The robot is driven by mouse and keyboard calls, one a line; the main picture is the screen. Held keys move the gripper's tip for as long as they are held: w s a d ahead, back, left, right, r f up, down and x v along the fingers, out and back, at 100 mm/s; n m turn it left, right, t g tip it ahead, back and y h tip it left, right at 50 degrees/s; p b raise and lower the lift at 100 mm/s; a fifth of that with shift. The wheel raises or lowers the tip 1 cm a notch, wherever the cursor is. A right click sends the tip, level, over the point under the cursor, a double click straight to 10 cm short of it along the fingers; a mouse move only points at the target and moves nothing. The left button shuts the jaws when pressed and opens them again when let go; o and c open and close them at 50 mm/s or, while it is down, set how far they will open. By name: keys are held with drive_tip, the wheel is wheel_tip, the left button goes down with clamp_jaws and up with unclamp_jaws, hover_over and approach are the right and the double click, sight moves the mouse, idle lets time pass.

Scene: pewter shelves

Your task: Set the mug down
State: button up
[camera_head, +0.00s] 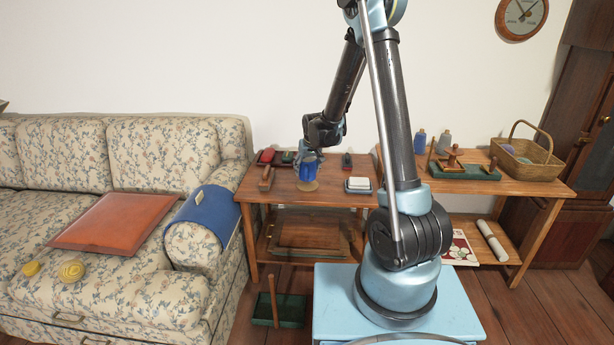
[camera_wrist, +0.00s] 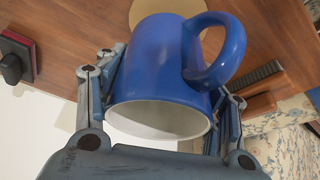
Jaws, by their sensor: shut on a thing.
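The blue mug (camera_head: 307,168) with a white inside is over the left wooden table. My gripper (camera_head: 309,154) is shut on it from above. In the wrist view the mug (camera_wrist: 165,75) sits between the two fingers of my gripper (camera_wrist: 168,88), its handle toward the upper right and its open rim facing the camera. A round tan disc (camera_head: 309,187) lies on the table just below the mug, and part of it shows behind the mug in the wrist view (camera_wrist: 148,9). I cannot tell whether the mug touches the disc.
On the left table (camera_head: 330,199), a wooden-handled brush (camera_head: 266,178) lies left of the mug and a white block on a dark dish (camera_head: 359,184) lies right. Dark items stand at the back. A basket (camera_head: 526,160) and bottles stand on the right table. A sofa (camera_head: 120,160) is at left.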

drive_tip(key=shift+f, duration=1.6)
drive_tip(key=o, duration=1.3)
